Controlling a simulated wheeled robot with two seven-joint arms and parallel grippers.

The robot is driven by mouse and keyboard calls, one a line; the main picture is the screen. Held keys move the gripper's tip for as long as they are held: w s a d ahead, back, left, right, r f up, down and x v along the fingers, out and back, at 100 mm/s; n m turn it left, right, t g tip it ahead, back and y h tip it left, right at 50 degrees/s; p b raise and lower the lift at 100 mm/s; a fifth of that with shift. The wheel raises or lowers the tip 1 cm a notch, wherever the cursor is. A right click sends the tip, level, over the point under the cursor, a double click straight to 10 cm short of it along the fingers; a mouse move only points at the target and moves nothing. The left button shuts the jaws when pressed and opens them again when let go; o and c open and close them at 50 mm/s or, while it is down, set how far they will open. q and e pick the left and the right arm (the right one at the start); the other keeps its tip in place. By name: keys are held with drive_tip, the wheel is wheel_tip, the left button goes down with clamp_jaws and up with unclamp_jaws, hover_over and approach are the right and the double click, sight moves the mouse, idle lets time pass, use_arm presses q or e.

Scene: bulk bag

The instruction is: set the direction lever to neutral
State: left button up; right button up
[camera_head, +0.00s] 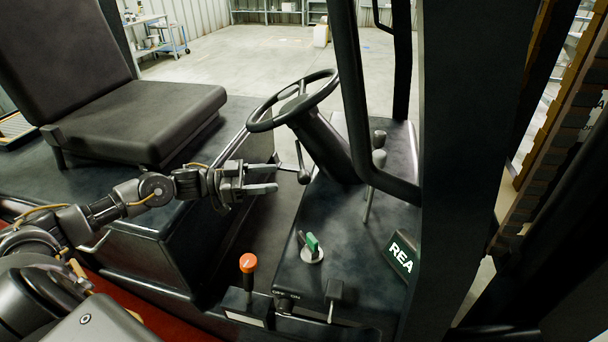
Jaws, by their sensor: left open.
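A slim metal lever with a dark rounded knob (304,177) hangs at the left side of the steering column (325,145), below the steering wheel (293,101); it looks like the direction lever. No position marks on it can be read. My left gripper (277,178) reaches in from the left with its two fingers apart, one above the other. They point right at the knob, and a small gap shows between the fingertips and the knob. Nothing is between the fingers. My right gripper is not in view.
An orange-topped lever (248,264), a green key switch (312,246) and a small black lever (334,293) stand on the near console. Taller levers (377,160) stand right of the column. The seat (140,115) is left; a dark post (455,170) blocks the right.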

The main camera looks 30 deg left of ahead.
sight(298, 175)
use_arm(q)
drive_tip(key=p+x, duration=0.3)
drive_tip(key=x, duration=0.5)
drive_tip(key=shift+w+d, duration=0.2)
drive_tip(key=shift+d, duration=0.1)
drive_tip(key=shift+w+d+f, duration=0.1)
drive_tip(key=shift+w+d, duration=0.15)
drive_tip(key=shift+d, duration=0.15)
